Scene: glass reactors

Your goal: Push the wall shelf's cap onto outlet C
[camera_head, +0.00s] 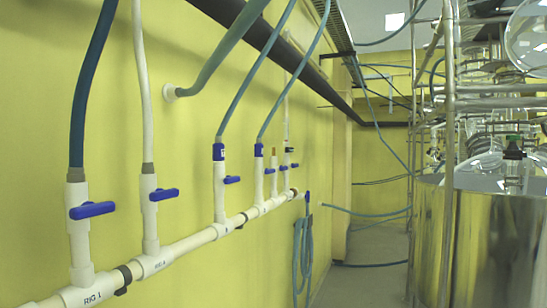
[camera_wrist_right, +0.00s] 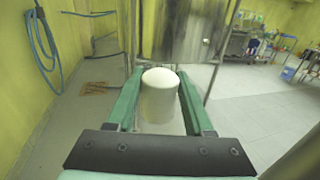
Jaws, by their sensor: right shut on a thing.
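My right gripper (camera_wrist_right: 158,76) shows in the right wrist view, its two green fingers shut on a white, round-topped cap (camera_wrist_right: 158,103). The cap is held between the fingers, clear of the floor. In the head view a white pipe (camera_head: 190,243) runs along the yellow wall with several upright outlets with blue-handled valves. One short outlet (camera_head: 273,172) towards the far end has a brownish top and no hose visible on it. I cannot read which outlet is C. Neither gripper shows in the head view, and the wall shelf is not visible.
Hoses rise from several outlets, such as the dark blue hose (camera_head: 88,85). A coiled hose (camera_head: 303,255) hangs at the pipe's far end. A shiny steel vessel (camera_head: 495,245) with metal posts stands at right. Grey floor (camera_head: 375,275) lies between wall and vessel.

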